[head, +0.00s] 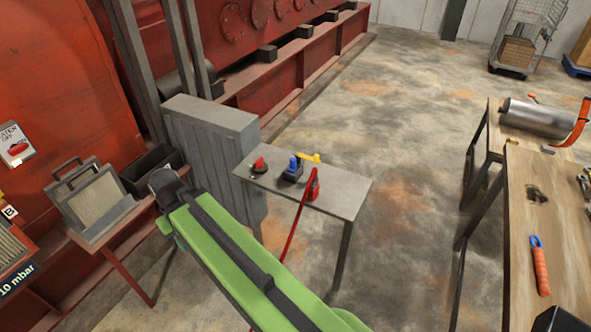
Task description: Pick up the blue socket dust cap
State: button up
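A small blue piece (293,164), which looks like the blue socket dust cap, sits on a dark block (291,175) on the small grey table (345,191) in the middle of the head view. It is too small to tell how it is seated on the block. My green arm reaches from the bottom right up to the left, in front of the table. It ends in a dark joint left of the table. I cannot make out the fingers of my gripper in this view.
Beside the blue piece are a yellow handle (308,157), a red-and-black knob (258,165) and a red part (313,184) with a long red bar. A grey cabinet (208,135) stands left behind the table. A wooden workbench (545,240) is right; open floor lies between.

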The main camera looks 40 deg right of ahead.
aim_at(294, 167)
jog(key=z, duration=0.05)
jog(key=i, duration=1)
jog(key=u, duration=0.05)
